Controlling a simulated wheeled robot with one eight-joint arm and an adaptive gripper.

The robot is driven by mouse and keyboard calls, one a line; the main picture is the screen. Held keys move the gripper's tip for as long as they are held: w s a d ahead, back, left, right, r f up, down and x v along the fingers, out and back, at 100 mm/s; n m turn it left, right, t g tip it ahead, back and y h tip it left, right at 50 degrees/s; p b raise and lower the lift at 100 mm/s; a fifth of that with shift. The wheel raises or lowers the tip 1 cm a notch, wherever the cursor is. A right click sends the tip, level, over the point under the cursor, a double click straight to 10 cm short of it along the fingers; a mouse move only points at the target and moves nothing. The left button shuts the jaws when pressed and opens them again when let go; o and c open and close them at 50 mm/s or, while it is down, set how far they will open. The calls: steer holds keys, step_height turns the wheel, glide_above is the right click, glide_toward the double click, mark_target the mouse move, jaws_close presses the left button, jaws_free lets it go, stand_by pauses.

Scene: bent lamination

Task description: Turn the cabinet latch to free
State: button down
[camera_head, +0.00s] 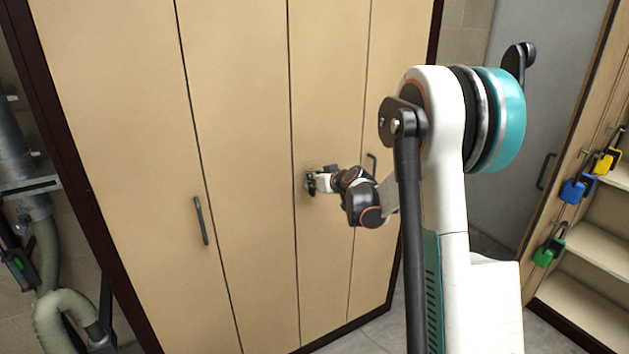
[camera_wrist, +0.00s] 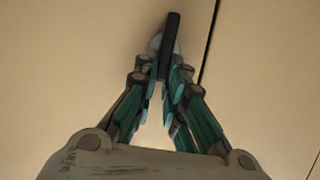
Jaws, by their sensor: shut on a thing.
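The cabinet (camera_head: 240,150) has tall tan doors in a dark frame and fills the left and middle of the head view. In the wrist view, the latch (camera_wrist: 171,38) is a dark, narrow bar on a round light base on the tan door, beside a dark door seam. My gripper (camera_wrist: 167,75) has its teal and dark fingers closed around the lower part of the latch. The bar stands nearly upright in that view, tilted slightly right. In the head view, my gripper (camera_head: 311,183) meets the door and covers most of the latch.
Dark handles stand on the doors left (camera_head: 201,220) and right (camera_head: 372,163) of my gripper. Yellow (camera_head: 608,160), blue (camera_head: 577,188) and green (camera_head: 549,245) padlock-like items hang by the shelves at right. Pipes (camera_head: 50,240) stand at far left.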

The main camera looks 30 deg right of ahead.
steer(key=shift+d, duration=0.1)
steer(key=d+f+m+t+y+b, duration=0.1)
steer(key=m+y, duration=0.1)
steer(key=m, duration=0.2)
steer(key=d+f+m+t+y+b, duration=0.1)
steer(key=m+y+b, duration=0.1)
steer(key=m, duration=0.2)
steer(key=d+f+m+y+b, duration=0.1)
steer(key=m+y+b, duration=0.1)
steer(key=m, duration=0.3)
steer(key=shift+d+f+t+y, duration=0.2)
steer(key=shift+f+t+y, duration=0.2)
steer(key=shift+y, duration=0.1)
stand_by(0.4)
steer(key=c, duration=1.7)
jaws_free()
steer(key=shift+o, duration=0.2)
